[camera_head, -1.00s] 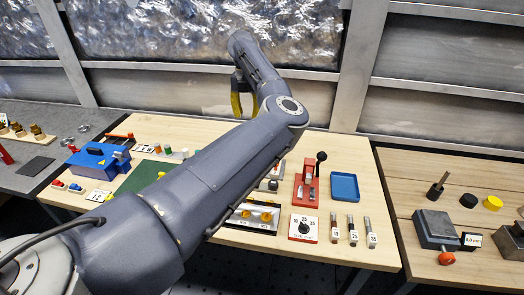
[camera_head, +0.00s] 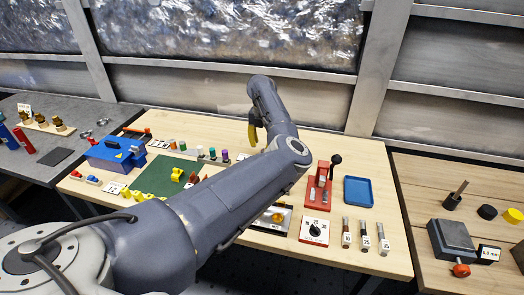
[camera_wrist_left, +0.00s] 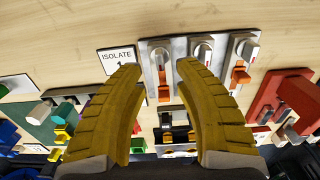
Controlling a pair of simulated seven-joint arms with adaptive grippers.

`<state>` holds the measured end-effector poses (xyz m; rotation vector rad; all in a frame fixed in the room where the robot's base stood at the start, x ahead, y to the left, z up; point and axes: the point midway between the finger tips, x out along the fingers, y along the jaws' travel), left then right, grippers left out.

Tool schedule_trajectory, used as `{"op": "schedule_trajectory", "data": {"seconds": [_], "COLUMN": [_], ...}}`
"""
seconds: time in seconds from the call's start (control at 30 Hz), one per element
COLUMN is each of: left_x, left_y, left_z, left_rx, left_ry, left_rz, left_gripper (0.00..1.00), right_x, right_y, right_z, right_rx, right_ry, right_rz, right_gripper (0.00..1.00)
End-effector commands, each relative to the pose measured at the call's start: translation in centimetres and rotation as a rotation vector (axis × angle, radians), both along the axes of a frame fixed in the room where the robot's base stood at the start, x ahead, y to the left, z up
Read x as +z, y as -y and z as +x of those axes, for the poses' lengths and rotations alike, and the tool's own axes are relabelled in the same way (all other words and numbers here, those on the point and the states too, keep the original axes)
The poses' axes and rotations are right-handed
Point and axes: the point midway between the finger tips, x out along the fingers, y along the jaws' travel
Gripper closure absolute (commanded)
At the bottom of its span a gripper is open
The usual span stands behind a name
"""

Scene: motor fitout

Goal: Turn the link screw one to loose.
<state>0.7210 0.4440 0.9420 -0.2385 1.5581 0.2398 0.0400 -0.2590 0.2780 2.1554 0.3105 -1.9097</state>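The leftmost link screw (camera_wrist_left: 160,57) stands beside a card reading "ISOLATE 1" (camera_wrist_left: 118,58). My left gripper (camera_wrist_left: 159,72) is open, its yellow fingers spread on either side of the leftmost screw's column in this view. In the head view my left gripper (camera_head: 253,130) is over the back of the wooden table; my arm hides the link plate. My right gripper is not in view.
A red press (camera_head: 318,190) with a black-knobbed lever and a blue tray (camera_head: 358,190) stand right of my arm. A dial card (camera_head: 314,231) is nearer the front. A blue box (camera_head: 115,153) and green mat (camera_head: 160,178) lie left. Wood shows bare behind the plate.

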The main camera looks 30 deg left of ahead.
Motion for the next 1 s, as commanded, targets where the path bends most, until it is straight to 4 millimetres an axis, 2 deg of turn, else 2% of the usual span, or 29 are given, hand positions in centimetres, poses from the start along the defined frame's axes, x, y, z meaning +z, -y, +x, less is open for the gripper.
{"op": "schedule_trajectory", "data": {"seconds": [0.1, 0.3, 0.8, 1.0], "left_x": [-1.6, -3.2, -3.8, -3.8], "left_y": [0.0, 0.0, 0.0, 0.0], "left_z": [0.0, 0.0, 0.0, 0.0], "left_rx": [-0.002, -0.001, 0.000, 0.000], "left_ry": [-0.002, 0.000, 0.000, 0.000], "left_rz": [-0.001, 0.000, -0.001, -0.001], "left_gripper": [0.68, 0.68, 0.68, 0.91], "right_x": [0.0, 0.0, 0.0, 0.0], "right_y": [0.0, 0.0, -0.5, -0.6], "right_z": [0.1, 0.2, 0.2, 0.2], "right_rx": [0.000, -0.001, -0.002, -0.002], "right_ry": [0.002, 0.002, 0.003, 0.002], "right_rz": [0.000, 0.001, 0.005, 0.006], "right_gripper": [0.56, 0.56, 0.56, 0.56]}}
